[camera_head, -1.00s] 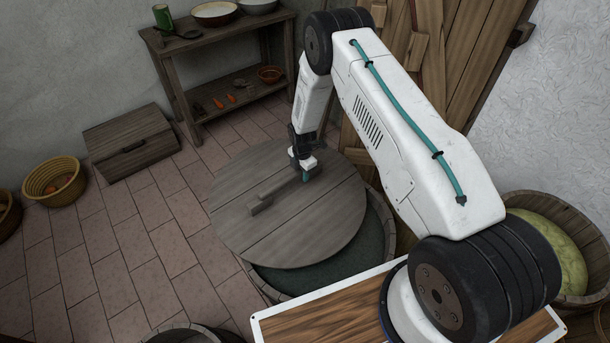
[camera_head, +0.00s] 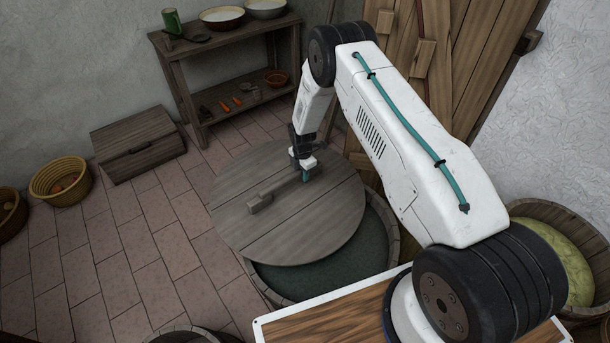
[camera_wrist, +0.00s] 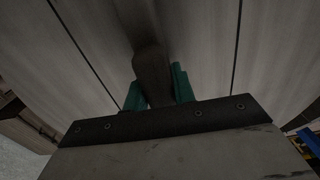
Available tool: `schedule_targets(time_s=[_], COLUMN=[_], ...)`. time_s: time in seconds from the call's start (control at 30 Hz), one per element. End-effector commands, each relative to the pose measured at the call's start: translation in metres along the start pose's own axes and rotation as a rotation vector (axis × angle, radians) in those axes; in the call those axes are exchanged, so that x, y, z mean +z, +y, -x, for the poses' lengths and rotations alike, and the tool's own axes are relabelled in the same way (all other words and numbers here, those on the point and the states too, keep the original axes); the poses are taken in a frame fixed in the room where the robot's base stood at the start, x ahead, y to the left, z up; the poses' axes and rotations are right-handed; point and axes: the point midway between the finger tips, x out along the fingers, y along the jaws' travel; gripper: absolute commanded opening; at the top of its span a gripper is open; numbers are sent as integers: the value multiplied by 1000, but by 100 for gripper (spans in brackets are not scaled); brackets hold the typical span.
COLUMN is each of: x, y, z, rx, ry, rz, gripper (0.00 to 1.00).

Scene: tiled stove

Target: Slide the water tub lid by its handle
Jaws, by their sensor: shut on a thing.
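The round wooden water tub lid (camera_head: 300,227) lies partly across the water tub (camera_head: 384,252), shifted toward the left so that its left part overhangs the floor. Dark water (camera_head: 330,277) shows in the gap at the front and right. The lid's wooden bar handle (camera_head: 270,194) runs across its top. My gripper (camera_head: 307,173) is shut on the handle near its far right end. In the wrist view the teal fingers (camera_wrist: 159,92) stand on both sides of the handle (camera_wrist: 150,70), with lid planks beyond. The far rim of the tub is hidden by the lid.
A wooden chest (camera_head: 137,147) and a yellow basket (camera_head: 61,182) stand on the tiled floor to the left. A shelf table (camera_head: 225,40) with bowls is at the back. Another tub (camera_head: 545,215) stands at the right. Tiles left of the lid are clear.

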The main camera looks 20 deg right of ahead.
Motion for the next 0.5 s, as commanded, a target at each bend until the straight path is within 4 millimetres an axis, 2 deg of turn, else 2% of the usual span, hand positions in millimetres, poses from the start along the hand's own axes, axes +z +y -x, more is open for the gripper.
schedule_targets(time_s=[0.5], x=[0], y=[25], z=[1], rx=[4], ry=[-1], rz=[-1], gripper=[0])
